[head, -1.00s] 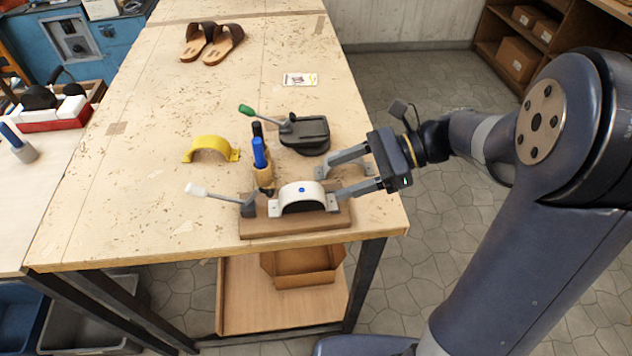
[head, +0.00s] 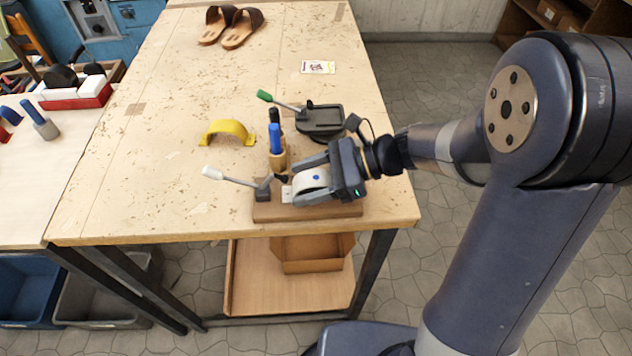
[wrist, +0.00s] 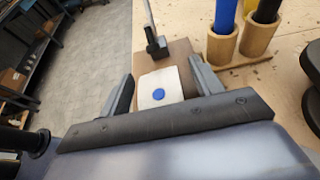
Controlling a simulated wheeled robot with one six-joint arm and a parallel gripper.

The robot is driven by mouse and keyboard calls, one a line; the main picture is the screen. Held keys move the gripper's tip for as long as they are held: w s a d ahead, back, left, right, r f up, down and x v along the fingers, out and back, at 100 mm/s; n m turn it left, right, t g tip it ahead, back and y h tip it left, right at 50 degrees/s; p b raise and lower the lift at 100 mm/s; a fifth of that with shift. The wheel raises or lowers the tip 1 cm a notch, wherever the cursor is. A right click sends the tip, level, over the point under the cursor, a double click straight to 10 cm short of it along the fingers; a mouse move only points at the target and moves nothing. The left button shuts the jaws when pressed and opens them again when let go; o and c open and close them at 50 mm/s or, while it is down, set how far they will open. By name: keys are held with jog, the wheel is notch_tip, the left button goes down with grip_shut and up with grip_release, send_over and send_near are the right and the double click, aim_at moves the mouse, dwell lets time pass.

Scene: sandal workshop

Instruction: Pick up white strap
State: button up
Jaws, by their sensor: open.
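The white strap (head: 312,180) is arched, with a blue dot on its top. It sits on a brown wooden base (head: 308,212) near the table's front edge, beside a clamp with a white-tipped lever (head: 232,177). My gripper (head: 306,174) is open, with one finger on each side of the strap. In the wrist view the strap (wrist: 160,83) lies between the two fingers (wrist: 160,88), with a gap visible on either side. The right part of the strap is hidden by my gripper in the head view.
A wooden holder (head: 277,160) with blue and black tools stands just behind the base. A yellow strap (head: 228,128), a dark fixture with a green-tipped lever (head: 320,118), a card (head: 318,67) and brown sandals (head: 232,27) are farther back. The table's left middle is clear.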

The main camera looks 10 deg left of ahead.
jog(key=c, duration=1)
jog(key=shift+c, duration=0.2)
